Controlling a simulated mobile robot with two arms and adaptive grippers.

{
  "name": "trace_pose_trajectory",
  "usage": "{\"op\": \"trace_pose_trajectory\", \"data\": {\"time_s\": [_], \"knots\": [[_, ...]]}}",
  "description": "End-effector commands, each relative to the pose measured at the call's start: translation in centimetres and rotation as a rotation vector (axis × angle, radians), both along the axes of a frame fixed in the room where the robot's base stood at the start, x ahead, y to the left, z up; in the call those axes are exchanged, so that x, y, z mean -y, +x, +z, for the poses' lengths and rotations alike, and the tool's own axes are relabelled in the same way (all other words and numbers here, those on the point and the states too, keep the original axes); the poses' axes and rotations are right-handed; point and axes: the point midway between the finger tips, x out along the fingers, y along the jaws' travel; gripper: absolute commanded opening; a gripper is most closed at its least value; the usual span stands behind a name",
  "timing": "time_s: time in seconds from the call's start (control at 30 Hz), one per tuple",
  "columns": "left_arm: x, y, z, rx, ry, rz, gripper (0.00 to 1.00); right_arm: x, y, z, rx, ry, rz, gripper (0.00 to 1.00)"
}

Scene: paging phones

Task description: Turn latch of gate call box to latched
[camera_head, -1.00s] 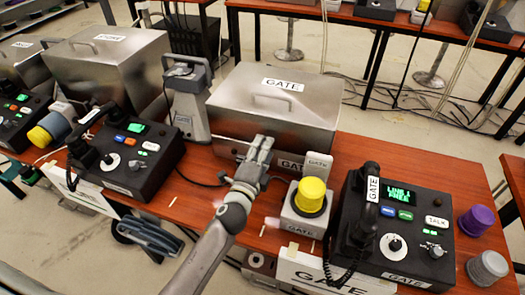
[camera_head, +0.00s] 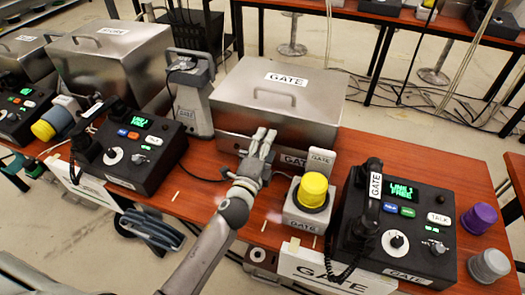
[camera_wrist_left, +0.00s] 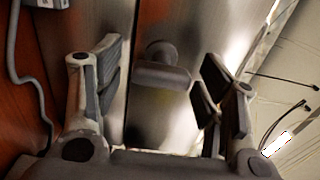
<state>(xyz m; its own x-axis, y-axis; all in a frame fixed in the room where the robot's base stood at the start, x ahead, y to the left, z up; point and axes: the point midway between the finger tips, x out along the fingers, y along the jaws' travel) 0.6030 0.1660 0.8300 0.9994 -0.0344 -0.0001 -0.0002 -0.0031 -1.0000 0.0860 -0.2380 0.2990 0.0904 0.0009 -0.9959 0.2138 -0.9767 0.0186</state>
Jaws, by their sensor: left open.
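The gate call box (camera_head: 310,105) is a steel box with a lidded top, a handle and a GATE label. It stands on the red-brown table. My left gripper (camera_head: 263,137) is at its front face, covering the latch area in the head view. In the left wrist view a grey latch knob (camera_wrist_left: 161,68) stands out from the steel face, between the two open fingers (camera_wrist_left: 160,92) and apart from both. The latch's exact turn is hard to tell. My right gripper is not in view.
Right of my left gripper are a yellow button (camera_head: 312,190) on a grey base and a black GATE phone (camera_head: 400,225). A grey handheld unit (camera_head: 190,100) stands left of the box. Another console (camera_head: 130,150) is farther left. A purple knob (camera_head: 478,217) is far right.

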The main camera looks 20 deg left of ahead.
Motion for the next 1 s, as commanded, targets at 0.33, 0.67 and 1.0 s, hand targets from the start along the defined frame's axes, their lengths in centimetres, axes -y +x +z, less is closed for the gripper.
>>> {"op": "trace_pose_trajectory", "data": {"time_s": [0.33,0.67,1.0], "knots": [[-0.2,-5.2,-0.1,-0.003,-0.001,0.0,0.64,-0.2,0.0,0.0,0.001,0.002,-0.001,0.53],[-0.4,-10.6,-0.1,-0.003,-0.003,0.002,0.64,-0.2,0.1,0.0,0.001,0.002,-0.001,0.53],[-0.4,-11.9,0.0,-0.001,0.0,0.0,0.64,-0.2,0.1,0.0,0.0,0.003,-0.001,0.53]]}}
